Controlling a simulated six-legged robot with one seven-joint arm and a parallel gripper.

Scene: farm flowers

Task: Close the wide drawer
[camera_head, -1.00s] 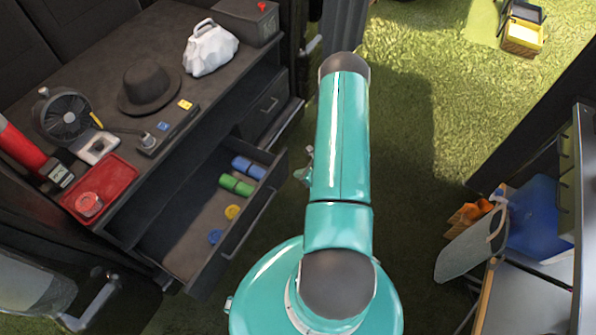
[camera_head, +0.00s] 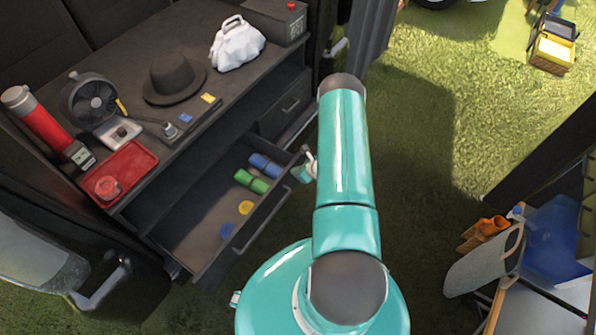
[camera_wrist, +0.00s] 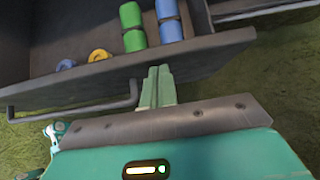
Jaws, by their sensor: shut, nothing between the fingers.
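The wide drawer (camera_head: 240,237) stands pulled out from the dark cabinet on the left in the head view. Blue and green rolls and a yellow and a blue ring lie inside it. The drawer front (camera_wrist: 200,60) and its bar handle (camera_wrist: 75,108) cross the wrist view. My gripper (camera_wrist: 158,72) is shut and empty, its fingertips at the drawer front just right of the handle's end. I cannot tell whether they touch. In the head view my gripper (camera_head: 307,160) shows by the drawer front's right end, partly hidden behind my arm.
The cabinet top (camera_head: 215,75) holds a hat (camera_head: 174,80), fan (camera_head: 92,97), red tray (camera_head: 130,165) and white bag (camera_head: 237,45). A smaller drawer (camera_head: 283,108) is shut. A shelf with a blue container (camera_head: 550,240) stands right. Grass between is free.

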